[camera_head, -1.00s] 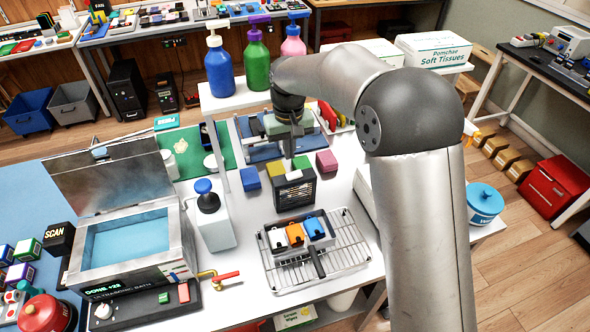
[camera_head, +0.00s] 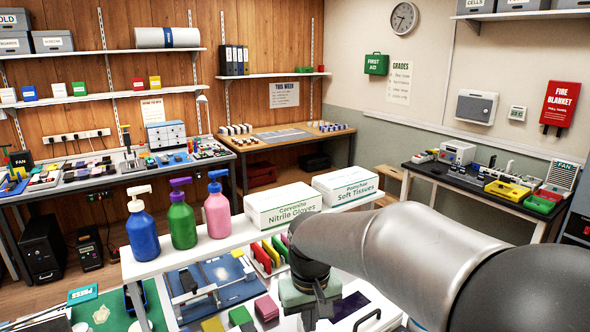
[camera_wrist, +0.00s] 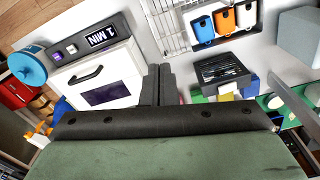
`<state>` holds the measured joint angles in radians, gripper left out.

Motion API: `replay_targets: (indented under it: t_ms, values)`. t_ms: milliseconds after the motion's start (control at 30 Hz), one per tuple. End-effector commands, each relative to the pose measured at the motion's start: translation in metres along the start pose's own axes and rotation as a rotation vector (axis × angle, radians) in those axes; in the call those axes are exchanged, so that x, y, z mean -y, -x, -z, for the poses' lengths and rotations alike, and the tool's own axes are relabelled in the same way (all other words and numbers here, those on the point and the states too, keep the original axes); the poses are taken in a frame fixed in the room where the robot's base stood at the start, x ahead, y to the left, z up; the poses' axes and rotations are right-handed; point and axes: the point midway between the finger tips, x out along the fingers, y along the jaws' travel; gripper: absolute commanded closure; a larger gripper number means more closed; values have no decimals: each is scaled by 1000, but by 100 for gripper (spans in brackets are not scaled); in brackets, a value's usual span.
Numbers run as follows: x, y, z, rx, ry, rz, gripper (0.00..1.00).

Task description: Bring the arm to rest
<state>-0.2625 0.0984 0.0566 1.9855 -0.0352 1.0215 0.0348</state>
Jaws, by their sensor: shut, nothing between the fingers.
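The shelf in front holds blue (camera_head: 142,226), green (camera_head: 181,222) and pink (camera_head: 217,208) pump bottles and two white boxes, one of gloves (camera_head: 284,205) and one of tissues (camera_head: 345,186).

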Motion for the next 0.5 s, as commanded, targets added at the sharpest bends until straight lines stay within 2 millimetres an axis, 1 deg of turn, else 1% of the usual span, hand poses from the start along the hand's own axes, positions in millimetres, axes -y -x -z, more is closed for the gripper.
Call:
replay_targets:
  t_ms: [33,67,100,167,200,300,333,400,500]
  values:
    - [-22,5,-36,-9,-55,-3,100]
    - [-31,5,-55,-12,-84,-3,100]
    - [-41,4,-79,-16,-120,-2,100]
    - [-52,1,-114,-21,-170,-1,100]
    - [-57,-2,-134,-25,-199,1,100]
    - [-63,-12,-174,-30,-258,4,100]
    - [-64,-15,-183,-32,-270,5,100]
    - [-64,-20,-197,-35,-292,7,100]
    - [-64,-23,-206,-35,-304,9,100]
